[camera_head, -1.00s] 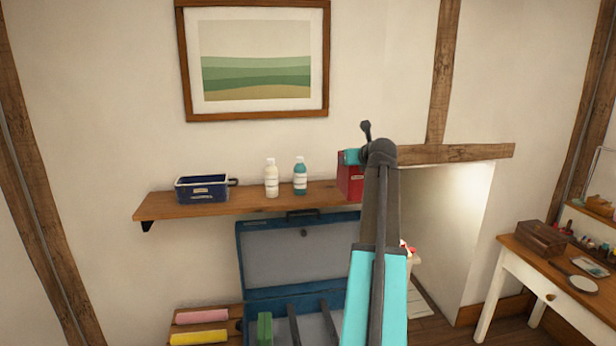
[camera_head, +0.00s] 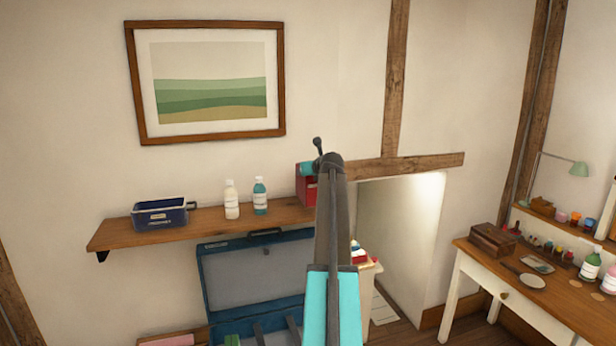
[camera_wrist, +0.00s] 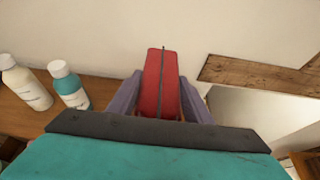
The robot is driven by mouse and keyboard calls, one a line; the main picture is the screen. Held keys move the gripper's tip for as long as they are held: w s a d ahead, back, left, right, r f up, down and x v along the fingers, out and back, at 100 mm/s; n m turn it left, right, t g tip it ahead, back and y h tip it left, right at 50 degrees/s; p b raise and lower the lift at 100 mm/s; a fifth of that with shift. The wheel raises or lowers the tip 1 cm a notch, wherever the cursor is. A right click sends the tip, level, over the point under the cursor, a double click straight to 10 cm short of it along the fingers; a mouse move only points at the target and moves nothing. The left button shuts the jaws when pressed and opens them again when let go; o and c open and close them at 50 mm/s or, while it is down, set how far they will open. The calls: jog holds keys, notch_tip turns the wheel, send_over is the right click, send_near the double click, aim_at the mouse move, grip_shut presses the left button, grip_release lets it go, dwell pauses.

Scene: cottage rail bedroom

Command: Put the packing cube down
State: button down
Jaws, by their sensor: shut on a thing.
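The red packing cube (camera_head: 306,188) shows at the right end of the wooden wall shelf (camera_head: 205,225) in the head view, partly hidden by my arm. In the wrist view the cube (camera_wrist: 160,85) stands upright between the two fingers of my gripper (camera_wrist: 164,100), with a dark zip line down its middle. My gripper is shut on it. My fingers are hidden behind my arm in the head view. I cannot tell whether the cube's underside touches the shelf.
A white bottle (camera_head: 232,199), a teal bottle (camera_head: 260,195) and a navy bin (camera_head: 160,215) stand on the shelf, left of the cube. A timber beam (camera_head: 405,168) is to the right. An open blue trunk (camera_head: 255,275) is below. A desk (camera_head: 540,290) stands at right.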

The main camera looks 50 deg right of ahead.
jog(key=shift+w+d, duration=0.45)
jog(key=shift+d, duration=0.15)
jog(key=shift+w, duration=0.1)
jog(key=shift+w+d+p, duration=0.3)
jog(key=shift+d+p, duration=0.1)
jog(key=shift+d, duration=0.05)
jog(key=shift+f+p, duration=0.9)
jog(key=shift+f, duration=1.05)
jog(key=c, duration=0.9)
grip_release()
jog(key=shift+b+v, duration=1.8)
jog(key=shift+v, duration=4.25)
